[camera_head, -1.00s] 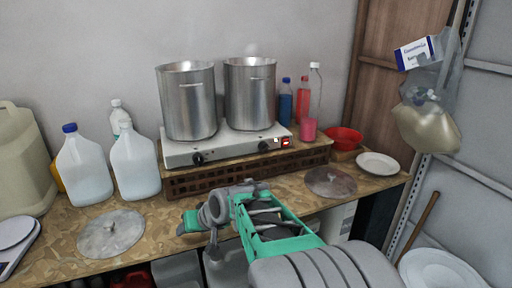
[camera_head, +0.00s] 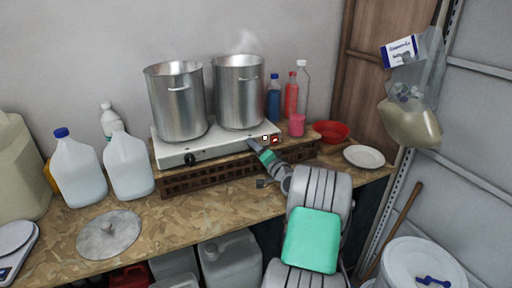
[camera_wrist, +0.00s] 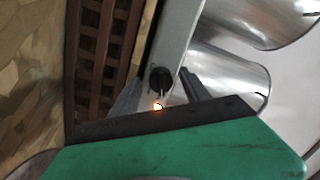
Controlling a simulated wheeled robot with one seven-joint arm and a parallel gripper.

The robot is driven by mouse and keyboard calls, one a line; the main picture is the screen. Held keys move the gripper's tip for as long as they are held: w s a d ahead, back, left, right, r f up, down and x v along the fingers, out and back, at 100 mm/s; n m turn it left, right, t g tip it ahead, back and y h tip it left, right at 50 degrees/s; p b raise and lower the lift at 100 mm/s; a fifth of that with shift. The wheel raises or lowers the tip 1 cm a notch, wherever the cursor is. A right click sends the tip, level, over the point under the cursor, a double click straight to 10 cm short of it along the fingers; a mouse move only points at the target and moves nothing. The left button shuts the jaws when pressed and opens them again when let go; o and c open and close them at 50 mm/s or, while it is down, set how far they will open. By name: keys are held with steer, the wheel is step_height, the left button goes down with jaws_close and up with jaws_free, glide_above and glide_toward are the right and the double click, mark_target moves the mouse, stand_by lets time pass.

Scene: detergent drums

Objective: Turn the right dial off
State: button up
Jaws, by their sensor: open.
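The white two-burner hot plate (camera_head: 222,144) stands on a brown crate-like rack. Its left dial (camera_head: 190,159) is black and in plain view. The right dial is hidden behind my gripper (camera_head: 252,143) in the head view. In the wrist view, a black dial (camera_wrist: 160,77) on the front panel appears between the tips of my open gripper (camera_wrist: 161,74). I cannot tell whether the fingers touch it. A small orange light (camera_wrist: 158,106) glows close to the dial. A red lit switch (camera_head: 275,140) shows right of my gripper.
Two steel pots, the left (camera_head: 178,105) and the right (camera_head: 238,95), stand on the hot plate; steam rises above the right one. Bottles and a pink cup (camera_head: 297,125) stand to the right. The brown rack (camera_head: 200,177) lies below. Counter space is free in front.

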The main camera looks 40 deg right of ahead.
steer(key=shift+c, duration=0.5)
jaws_close()
